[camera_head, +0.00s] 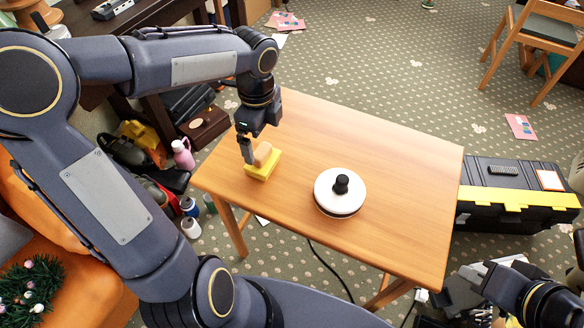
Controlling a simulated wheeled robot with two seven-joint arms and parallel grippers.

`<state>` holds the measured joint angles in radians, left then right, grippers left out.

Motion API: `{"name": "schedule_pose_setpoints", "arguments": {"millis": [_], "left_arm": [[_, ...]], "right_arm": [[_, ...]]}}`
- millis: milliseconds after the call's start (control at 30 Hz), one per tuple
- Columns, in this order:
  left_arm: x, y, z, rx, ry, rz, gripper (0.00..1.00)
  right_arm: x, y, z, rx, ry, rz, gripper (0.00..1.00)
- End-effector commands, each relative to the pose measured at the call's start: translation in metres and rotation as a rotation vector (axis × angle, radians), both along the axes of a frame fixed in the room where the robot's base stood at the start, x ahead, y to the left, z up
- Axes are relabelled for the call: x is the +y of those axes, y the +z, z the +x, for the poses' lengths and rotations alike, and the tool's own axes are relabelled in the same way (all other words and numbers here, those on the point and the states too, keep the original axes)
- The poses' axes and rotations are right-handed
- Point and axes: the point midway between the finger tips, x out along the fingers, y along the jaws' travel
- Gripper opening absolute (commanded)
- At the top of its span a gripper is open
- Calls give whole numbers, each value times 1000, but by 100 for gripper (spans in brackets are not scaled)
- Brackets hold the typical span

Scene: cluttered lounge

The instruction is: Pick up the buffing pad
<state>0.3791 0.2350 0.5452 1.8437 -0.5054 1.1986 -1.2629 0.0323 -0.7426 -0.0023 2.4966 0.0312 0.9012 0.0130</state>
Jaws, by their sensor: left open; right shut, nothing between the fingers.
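A small yellow block with a rounded tan top (264,166), which seems to be the buffing pad, lies on the left part of the wooden table (400,160). My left gripper (252,156) is open and points down right at the tan top; I cannot tell whether the fingers touch it or stand around it. The gripper hides part of the pad's left side. My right gripper (472,276) is shut and empty at the lower right, off the table's right corner.
A round white disc with a black knob (338,190) stands mid-table; the table's right half is clear. A black and yellow toolbox (515,200) stands right of the table. A pink bottle (183,154) and other clutter lie left. A dark cable hangs below the front edge.

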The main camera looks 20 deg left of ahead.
Motion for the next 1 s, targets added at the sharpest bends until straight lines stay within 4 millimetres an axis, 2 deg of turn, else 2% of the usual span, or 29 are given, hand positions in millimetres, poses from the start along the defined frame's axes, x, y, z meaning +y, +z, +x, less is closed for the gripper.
{"name": "schedule_pose_setpoints", "arguments": {"millis": [367, 633, 900, 1000], "left_arm": [[1, -37, 0, 5, -21, -1, 100], [3, -77, -3, 6, -20, -2, 100], [2, -79, -3, 3, -19, -1, 100], [2, -79, -3, 3, -19, -1, 88]], "right_arm": [[0, -15, 0, -1, 0, 0, 0], [0, -35, 0, 0, 0, 0, 0], [0, -34, 0, 0, 0, 0, 0], [0, -34, 0, 0, 0, 0, 0]]}}
